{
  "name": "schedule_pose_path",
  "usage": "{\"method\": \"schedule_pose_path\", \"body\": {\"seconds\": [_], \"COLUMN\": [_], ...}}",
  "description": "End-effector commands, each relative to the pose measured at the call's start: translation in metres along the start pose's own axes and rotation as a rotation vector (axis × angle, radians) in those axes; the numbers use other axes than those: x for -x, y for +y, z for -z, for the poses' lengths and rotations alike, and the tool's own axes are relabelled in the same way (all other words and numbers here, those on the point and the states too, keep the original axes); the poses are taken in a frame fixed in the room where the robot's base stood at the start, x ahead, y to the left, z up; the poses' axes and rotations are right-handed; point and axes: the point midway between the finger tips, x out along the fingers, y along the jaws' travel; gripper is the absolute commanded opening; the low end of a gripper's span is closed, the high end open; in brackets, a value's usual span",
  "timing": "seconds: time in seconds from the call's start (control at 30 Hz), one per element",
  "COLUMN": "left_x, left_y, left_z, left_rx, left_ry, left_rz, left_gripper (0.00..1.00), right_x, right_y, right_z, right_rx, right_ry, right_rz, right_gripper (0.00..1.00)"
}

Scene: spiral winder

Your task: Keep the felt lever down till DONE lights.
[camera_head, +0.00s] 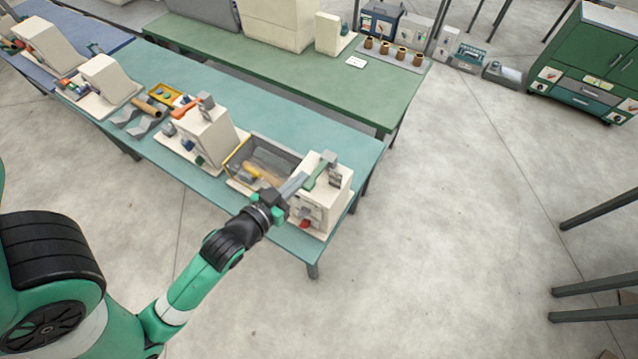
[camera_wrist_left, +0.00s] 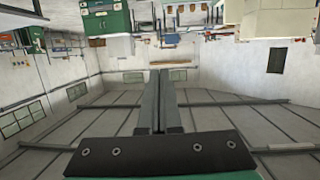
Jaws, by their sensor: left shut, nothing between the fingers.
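A cream winder (camera_head: 324,204) stands at the right end of the teal table. On its top is a lever with a green, felt-like arm (camera_head: 318,175) and a grey block at its upper end. My left gripper (camera_head: 301,178) is shut and empty, its fingertips close beside the green lever. I cannot tell whether they touch it or how far down the lever is. The shut fingers also show in the left wrist view (camera_wrist_left: 159,78), where the lever is out of sight. I cannot make out a DONE light. My right gripper is not in view.
A tray (camera_head: 282,157) with a wooden roller lies left of the winder. Another cream machine (camera_head: 208,135) with an orange lever stands further left on the teal table (camera_head: 345,140). A green table (camera_head: 380,95) is behind.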

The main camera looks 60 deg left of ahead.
Motion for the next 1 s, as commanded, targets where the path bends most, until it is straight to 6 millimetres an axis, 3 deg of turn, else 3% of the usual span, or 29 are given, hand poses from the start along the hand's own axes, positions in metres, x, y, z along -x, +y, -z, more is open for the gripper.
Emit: {"method": "schedule_pose_path", "body": {"seconds": [0.03,0.17,0.57,0.77,1.0], "left_x": [0.009,0.023,0.022,0.001,-0.050], "left_y": [-0.010,-0.024,-0.028,-0.030,-0.033], "left_z": [-0.022,-0.050,-0.051,-0.052,-0.058], "left_rx": [-0.002,-0.001,0.003,0.004,0.004], "left_ry": [-0.048,-0.115,-0.119,-0.117,-0.117], "left_rz": [0.023,0.059,0.072,0.073,0.072], "left_gripper": [0.00,0.00,0.00,0.00,0.00], "right_x": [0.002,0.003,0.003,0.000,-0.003], "right_y": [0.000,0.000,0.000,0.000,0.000], "right_z": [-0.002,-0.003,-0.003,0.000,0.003], "right_rx": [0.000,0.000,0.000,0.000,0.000], "right_ry": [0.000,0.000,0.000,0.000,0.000], "right_rz": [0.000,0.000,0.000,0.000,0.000], "right_gripper": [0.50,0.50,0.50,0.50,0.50]}}
